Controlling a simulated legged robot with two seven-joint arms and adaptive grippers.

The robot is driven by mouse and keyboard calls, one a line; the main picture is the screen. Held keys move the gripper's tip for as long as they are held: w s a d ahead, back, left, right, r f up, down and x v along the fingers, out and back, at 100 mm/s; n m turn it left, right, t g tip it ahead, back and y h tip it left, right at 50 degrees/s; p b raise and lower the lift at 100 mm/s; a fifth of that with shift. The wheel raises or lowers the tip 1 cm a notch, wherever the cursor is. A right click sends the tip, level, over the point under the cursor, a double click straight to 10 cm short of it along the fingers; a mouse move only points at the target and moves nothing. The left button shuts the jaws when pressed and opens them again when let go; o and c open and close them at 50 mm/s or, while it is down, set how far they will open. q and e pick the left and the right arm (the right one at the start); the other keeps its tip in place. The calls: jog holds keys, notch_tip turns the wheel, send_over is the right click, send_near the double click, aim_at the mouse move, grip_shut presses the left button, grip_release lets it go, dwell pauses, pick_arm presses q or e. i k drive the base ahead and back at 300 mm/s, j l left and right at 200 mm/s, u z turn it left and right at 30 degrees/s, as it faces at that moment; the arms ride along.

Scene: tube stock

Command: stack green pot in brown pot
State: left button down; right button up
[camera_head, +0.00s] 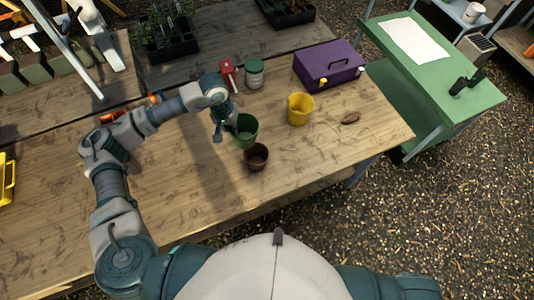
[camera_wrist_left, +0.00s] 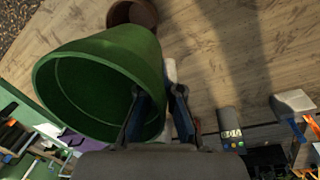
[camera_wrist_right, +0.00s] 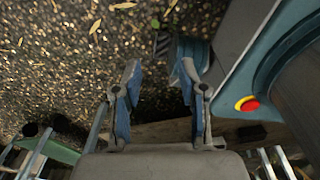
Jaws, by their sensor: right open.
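The green pot (camera_head: 246,133) is at the front middle of the wooden table, just behind the smaller brown pot (camera_head: 257,157). My left gripper (camera_head: 228,124) is at the green pot's left side. In the left wrist view the green pot (camera_wrist_left: 95,75) fills the left half, with one finger inside its mouth and the other outside, the wall pinched between them. Whether its base touches the table is unclear. The brown pot (camera_wrist_left: 133,13) stands upright and apart beyond it, partly hidden. My right gripper (camera_wrist_right: 160,75) is open and empty over gravel.
A yellow pot (camera_head: 299,109) and a brown lump (camera_head: 351,118) are to the right. Behind are a purple toolbox (camera_head: 328,65), a green can (camera_head: 254,74) and a red tool (camera_head: 228,76). The table (camera_head: 200,195) is clear at its front left. A green cart (camera_head: 432,68) stands at right.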

aim_at(256, 161)
jog(key=i+l+u, duration=0.25)
jog(key=l, duration=0.15)
jog(key=l+u, duration=0.2)
jog(key=l, duration=0.25)
jog(key=l+u, duration=0.25)
jog(key=l, duration=0.2)
jog(key=u, duration=0.95)
jog(key=i+l, duration=0.05)
